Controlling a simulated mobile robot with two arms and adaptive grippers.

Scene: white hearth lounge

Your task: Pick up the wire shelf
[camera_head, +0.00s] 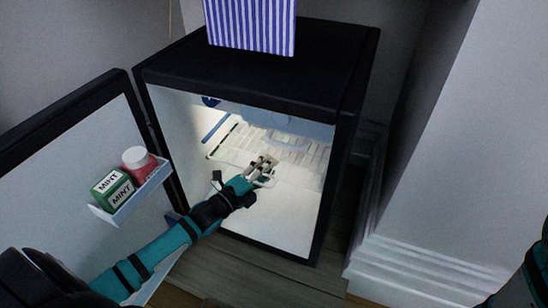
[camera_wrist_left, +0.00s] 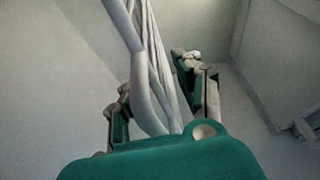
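The white wire shelf (camera_head: 300,152) sits inside the open, lit fridge (camera_head: 252,85). My left gripper (camera_head: 264,168) reaches into the fridge at the shelf's front edge. In the left wrist view, white bars of the wire shelf (camera_wrist_left: 152,90) run between the two fingers of my left gripper (camera_wrist_left: 160,88). The fingers stand apart, with a visible gap on the left side of the bars. The gripper hides part of the shelf's front edge. My right gripper is not in view; only a piece of my right arm shows at the lower right.
The fridge door (camera_head: 62,165) stands open at left. Its door shelf (camera_head: 135,200) holds a green mint box (camera_head: 112,190) and a red jar with a white lid (camera_head: 140,163). A blue-striped box (camera_head: 252,25) stands on the fridge. A white wall (camera_head: 465,150) is at right.

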